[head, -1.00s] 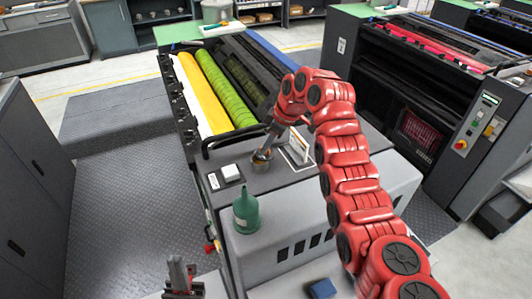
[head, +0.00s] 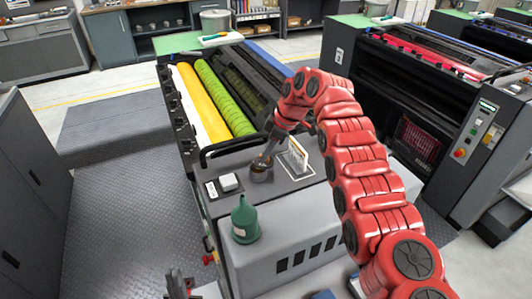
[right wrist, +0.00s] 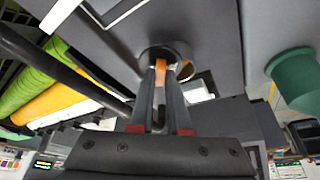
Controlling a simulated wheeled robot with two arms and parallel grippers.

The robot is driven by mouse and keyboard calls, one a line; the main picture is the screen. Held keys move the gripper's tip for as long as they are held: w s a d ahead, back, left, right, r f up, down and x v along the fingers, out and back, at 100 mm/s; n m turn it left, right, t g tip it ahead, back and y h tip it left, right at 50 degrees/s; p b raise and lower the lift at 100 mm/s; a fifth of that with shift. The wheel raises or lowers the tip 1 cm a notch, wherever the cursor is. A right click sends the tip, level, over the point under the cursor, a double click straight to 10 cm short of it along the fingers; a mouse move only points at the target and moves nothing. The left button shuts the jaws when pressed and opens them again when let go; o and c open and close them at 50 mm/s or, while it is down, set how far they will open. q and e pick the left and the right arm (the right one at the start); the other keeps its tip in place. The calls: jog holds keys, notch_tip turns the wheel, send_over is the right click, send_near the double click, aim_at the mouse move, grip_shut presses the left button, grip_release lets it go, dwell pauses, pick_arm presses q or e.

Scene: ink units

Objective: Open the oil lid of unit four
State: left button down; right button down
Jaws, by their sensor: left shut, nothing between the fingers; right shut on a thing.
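The oil lid (head: 261,174) is a small dark round cap on the grey top panel of the unit (head: 300,198) in front of me. My right gripper (head: 265,162) reaches down to it from the upper right, tilted. In the right wrist view its fingers (right wrist: 160,70) are shut on the oil lid, around an orange part (right wrist: 160,68) at the dark round opening (right wrist: 163,52). The gripper hides part of the lid, so I cannot tell if it stands open. My left gripper (head: 177,284) is shut and empty at the bottom of the head view, away from the panel.
A green funnel-topped can (head: 245,222) stands on the panel's near edge; it also shows in the right wrist view (right wrist: 296,80). A black rail (head: 235,146) runs behind.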

aim_at(273, 162)
jog(key=c, duration=0.9)
grip_release()
jog(key=shift+d+r, duration=0.1)
jog(key=shift+r, duration=0.15)
jog(key=v, duration=0.5)
jog(key=shift+b, duration=0.4)
jog(key=shift+p+v, duration=3.3)
jog(key=shift+v, duration=2.6)
jog(key=shift+o, duration=0.3)
jog(key=shift+d, duration=0.15)
